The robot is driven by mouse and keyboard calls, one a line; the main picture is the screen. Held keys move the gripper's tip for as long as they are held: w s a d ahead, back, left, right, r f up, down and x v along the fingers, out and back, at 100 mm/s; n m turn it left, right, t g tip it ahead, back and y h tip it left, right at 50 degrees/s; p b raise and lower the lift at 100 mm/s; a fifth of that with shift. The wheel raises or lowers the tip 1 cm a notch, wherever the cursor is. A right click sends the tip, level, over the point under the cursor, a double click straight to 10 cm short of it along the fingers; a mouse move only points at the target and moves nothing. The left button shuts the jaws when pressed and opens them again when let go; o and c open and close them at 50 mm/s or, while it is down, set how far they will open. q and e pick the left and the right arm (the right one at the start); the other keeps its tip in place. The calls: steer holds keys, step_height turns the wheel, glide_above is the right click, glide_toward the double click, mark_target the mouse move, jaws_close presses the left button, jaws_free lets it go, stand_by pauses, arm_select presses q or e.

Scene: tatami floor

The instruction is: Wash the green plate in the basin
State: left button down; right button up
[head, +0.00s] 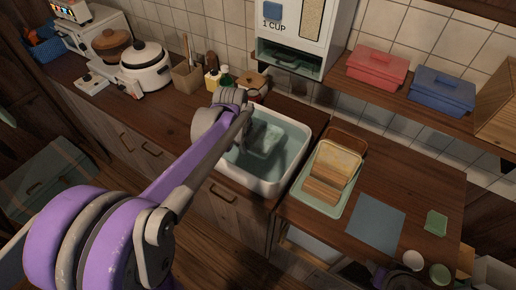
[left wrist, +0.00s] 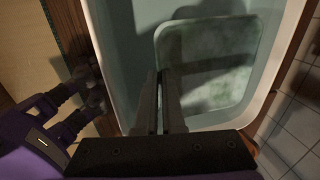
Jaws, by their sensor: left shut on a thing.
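The white basin (head: 230,172) holds bluish water and is sunk at the counter's edge. The green plate (head: 268,138) lies in the water; in the left wrist view the plate (left wrist: 215,65) is squarish, with cloudy darker patches on its face. My left gripper (head: 245,122) reaches down into the basin. In the left wrist view its fingers (left wrist: 163,85) are close together at the plate's near left edge, shut on it. My right gripper (head: 390,275) shows only partly at the bottom right of the head view, and its fingers are not clear. A green sponge (head: 436,222) lies on the right counter.
A green tray (head: 318,205) with brown and tan pieces stands right of the basin. A blue-grey mat (head: 375,222) and two small round cups (head: 413,260) are on the right counter. Bottles (head: 222,78) and a rice cooker (head: 146,67) stand behind and left. A dispenser (head: 292,45) hangs above.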

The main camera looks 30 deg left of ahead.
arm_select(q)
steer(key=shift+r+p, duration=1.1)
steer(key=shift+r, duration=1.15)
arm_select(e)
steer(key=r, duration=0.1)
steer(key=w+r, duration=0.1)
steer(key=r, duration=0.1)
steer(key=shift+w+r, duration=0.2)
steer(key=shift+s, duration=0.1)
arm_select(q)
step_height(320, 180, up, 4)
steer(key=shift+w+p, duration=0.1)
steer(key=shift+p, duration=0.8)
arm_select(e)
steer(key=w+r, duration=0.1)
steer(key=r, duration=0.1)
steer(key=shift+w+r+t, duration=0.3)
steer(key=shift+w+r, duration=0.1)
steer(key=shift+s, duration=0.15)
arm_select(q)
steer(key=shift+f, duration=0.1)
